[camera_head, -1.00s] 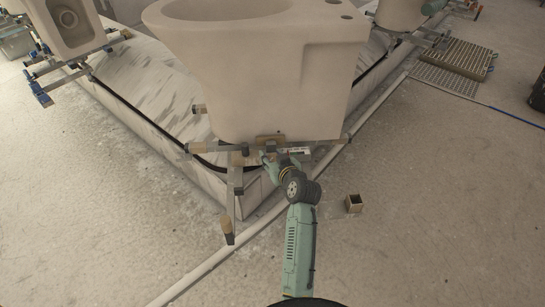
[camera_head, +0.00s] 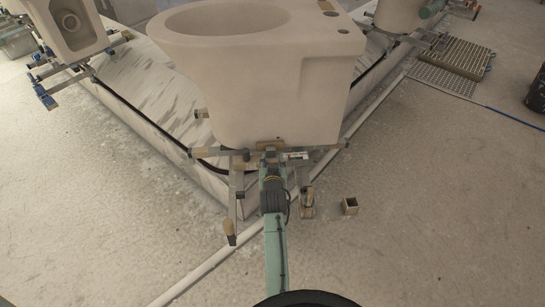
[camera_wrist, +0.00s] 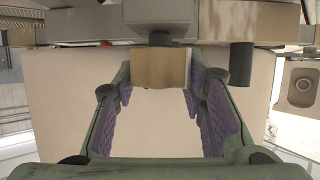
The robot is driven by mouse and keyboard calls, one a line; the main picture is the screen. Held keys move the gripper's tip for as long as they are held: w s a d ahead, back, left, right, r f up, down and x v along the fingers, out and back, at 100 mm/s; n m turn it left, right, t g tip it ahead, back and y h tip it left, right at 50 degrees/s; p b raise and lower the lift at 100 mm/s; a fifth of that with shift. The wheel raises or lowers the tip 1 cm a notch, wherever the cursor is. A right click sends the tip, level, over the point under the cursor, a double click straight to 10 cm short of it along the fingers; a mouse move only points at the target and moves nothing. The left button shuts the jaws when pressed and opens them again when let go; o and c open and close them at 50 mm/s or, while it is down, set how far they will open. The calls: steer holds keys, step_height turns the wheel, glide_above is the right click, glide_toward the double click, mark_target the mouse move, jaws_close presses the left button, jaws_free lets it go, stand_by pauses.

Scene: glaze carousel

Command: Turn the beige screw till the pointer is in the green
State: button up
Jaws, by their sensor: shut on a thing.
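The beige screw (camera_wrist: 159,68) shows in the wrist view as a blocky tan head on a dark stem below a grey bar. A small light gauge strip (camera_head: 297,156) sits just right of my gripper. Its pointer and green part are too small to read.
Other tan-ended clamp parts hang nearby, one at the left (camera_head: 230,232) and one at the right (camera_head: 307,208). A small open box (camera_head: 350,206) is on the floor. A pale pipe (camera_head: 215,262) runs along the platform's edge. The floor at front right is clear.

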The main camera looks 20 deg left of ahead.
steer(key=shift+a+f+m+t+h+b, duration=0.1)
steer(key=shift+f+m+t+h+b, duration=0.05)
steer(key=shift+m+h+b, duration=0.35)
steer(key=shift+f+m+t+h+b, duration=0.15)
steer(key=shift+m+h+b, duration=0.2)
steer(key=shift+m+h, duration=0.2)
steer(key=shift+m+h+b, duration=0.75)
steer(key=shift+h+b, duration=0.3)
steer(key=shift+b, duration=0.2)
steer(key=shift+r+m+h+b, duration=0.15)
steer(key=shift+m+h+b, duration=0.35)
steer(key=shift+h+b, duration=0.1)
steer(key=o, duration=1.2)
steer(key=shift+r, duration=0.1)
steer(key=shift+d, duration=0.2)
steer(key=v, duration=1.2)
steer(key=shift+a, duration=0.1)
